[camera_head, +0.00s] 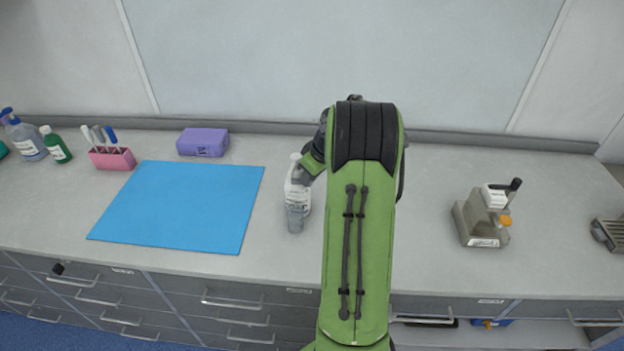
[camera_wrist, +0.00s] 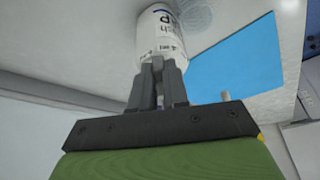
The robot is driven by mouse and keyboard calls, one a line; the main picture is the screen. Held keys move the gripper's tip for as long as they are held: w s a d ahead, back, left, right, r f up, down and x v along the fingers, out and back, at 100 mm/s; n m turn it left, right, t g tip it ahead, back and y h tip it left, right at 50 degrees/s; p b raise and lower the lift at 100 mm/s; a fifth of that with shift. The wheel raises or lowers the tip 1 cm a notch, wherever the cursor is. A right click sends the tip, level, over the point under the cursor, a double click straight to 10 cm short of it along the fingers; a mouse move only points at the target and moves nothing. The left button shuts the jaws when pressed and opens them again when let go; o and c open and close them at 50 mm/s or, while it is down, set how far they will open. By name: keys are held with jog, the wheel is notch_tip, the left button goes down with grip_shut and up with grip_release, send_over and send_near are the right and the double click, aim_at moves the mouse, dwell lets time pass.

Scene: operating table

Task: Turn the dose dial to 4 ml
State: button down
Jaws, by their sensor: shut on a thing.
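A white bottle (camera_head: 296,190) with a printed label stands on the counter, left of my arm. A grey translucent cup (camera_head: 295,218) is just in front of it. My gripper (camera_head: 304,174) is at the upper part of the bottle, mostly hidden by my green arm. In the wrist view, the two grey fingers (camera_wrist: 158,68) are close together at the near end of the bottle (camera_wrist: 160,40), shut on a small part there. The fingers cover that part, so I cannot read a dial or its marks. A grey round shape (camera_wrist: 196,14) shows beside the bottle.
A blue mat (camera_head: 180,205) lies to the left. A purple box (camera_head: 203,142), a pink holder (camera_head: 112,158) with several tools, and bottles (camera_head: 57,146) stand behind and left. A grey device (camera_head: 480,222) with an orange knob stands right. The counter between my arm and the device is clear.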

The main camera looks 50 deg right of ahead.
jog(key=shift+a+m+h+b, duration=0.3)
jog(key=shift+m+b, duration=0.1)
jog(key=shift+m, duration=0.3)
jog(key=shift+a+m+h+b, duration=0.3)
jog(key=shift+m+b, duration=0.05)
jog(key=shift+m, duration=0.35)
jog(key=shift+w, duration=0.1)
jog(key=c, duration=1.1)
grip_release()
jog(key=p+v, duration=0.2)
jog(key=v, duration=1.3)
jog(key=shift+r, duration=0.4)
